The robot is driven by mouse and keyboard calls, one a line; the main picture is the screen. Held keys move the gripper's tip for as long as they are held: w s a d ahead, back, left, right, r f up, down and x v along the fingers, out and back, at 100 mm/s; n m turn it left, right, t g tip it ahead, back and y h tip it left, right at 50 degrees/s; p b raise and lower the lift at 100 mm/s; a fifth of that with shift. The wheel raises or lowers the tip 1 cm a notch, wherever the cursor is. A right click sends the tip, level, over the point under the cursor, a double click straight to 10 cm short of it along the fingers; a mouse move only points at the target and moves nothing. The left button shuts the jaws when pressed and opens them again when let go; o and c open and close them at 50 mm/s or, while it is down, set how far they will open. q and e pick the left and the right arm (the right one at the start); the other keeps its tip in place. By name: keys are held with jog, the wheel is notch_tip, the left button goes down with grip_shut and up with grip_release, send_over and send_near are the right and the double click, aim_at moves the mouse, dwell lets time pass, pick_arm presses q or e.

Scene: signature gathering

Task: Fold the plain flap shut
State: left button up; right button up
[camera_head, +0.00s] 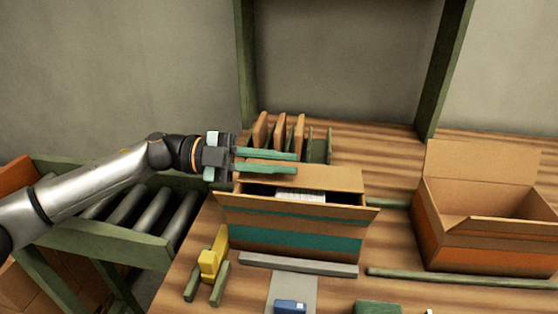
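A brown cardboard box (290,238) with a teal stripe stands at the middle of the table. Its front flap (295,209) sticks outward toward me, with a teal line along it. Its back flap (325,179) is plain brown and raised behind the opening. A white printed item (300,195) shows inside through the gap. My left gripper (296,163) comes in from the left, at the back flap's upper edge. Its two green fingers are apart, with nothing visible between them. Whether the lower finger touches the flap cannot be told. My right gripper is not in view.
A rack (318,148) with upright brown panels stands behind the box. An open orange-striped box (480,250) is at right. A yellow tool (212,256) in a green holder is front left. A grey bar (298,265) lies before the box, and a blue item (290,306) nearer.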

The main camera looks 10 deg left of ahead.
pick_arm(q)
grip_shut()
jog(key=shift+c, duration=0.4)
grip_release()
jog(key=o, duration=0.5)
jog(key=a, duration=1.2)
jog(key=shift+a, duration=0.3)
